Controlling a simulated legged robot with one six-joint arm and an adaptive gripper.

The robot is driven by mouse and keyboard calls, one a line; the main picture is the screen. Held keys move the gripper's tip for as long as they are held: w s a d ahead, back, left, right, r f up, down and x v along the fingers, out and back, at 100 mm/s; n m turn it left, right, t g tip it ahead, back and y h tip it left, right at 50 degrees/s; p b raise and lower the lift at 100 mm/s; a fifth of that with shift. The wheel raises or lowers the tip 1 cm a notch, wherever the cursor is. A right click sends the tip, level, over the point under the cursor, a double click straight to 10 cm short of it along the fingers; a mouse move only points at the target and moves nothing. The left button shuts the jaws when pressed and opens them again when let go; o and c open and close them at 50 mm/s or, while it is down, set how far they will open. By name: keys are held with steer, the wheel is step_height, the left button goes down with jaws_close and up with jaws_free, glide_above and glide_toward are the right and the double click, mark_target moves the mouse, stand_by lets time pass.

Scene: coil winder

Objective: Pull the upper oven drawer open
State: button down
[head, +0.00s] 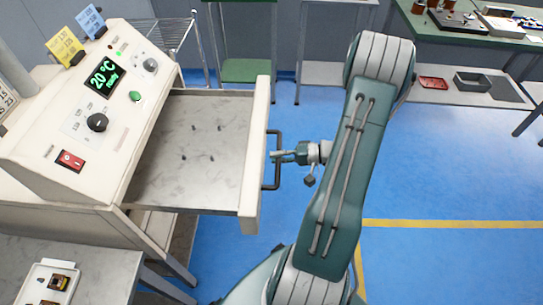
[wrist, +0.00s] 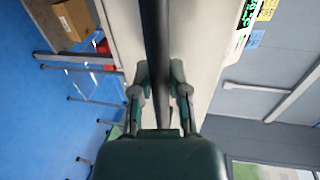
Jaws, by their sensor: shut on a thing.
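The upper oven drawer (head: 254,165) stands well out from the cream oven (head: 60,130) in the head view, its grey inside empty except for several small dark marks or pegs. A dark bar handle (head: 276,184) is on its front. My gripper (head: 277,156) is at the middle of this handle, reaching in from the right. In the wrist view my gripper (wrist: 160,80) has one finger on each side of the dark handle bar (wrist: 155,30) and is shut on it. The cream drawer front (wrist: 203,60) shows behind it.
The blue floor (head: 440,185) right of the drawer is clear, with a yellow line across it. A table with a white tray (head: 52,283) is at the lower left. Benches (head: 480,80) with parts and trays stand at the back right.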

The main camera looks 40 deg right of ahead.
steer(key=shift+s+a+f, duration=0.1)
steer(key=shift+f, duration=0.1)
steer(key=c, duration=0.6)
jaws_free()
steer(key=shift+r, duration=0.1)
steer(key=v, duration=1.2)
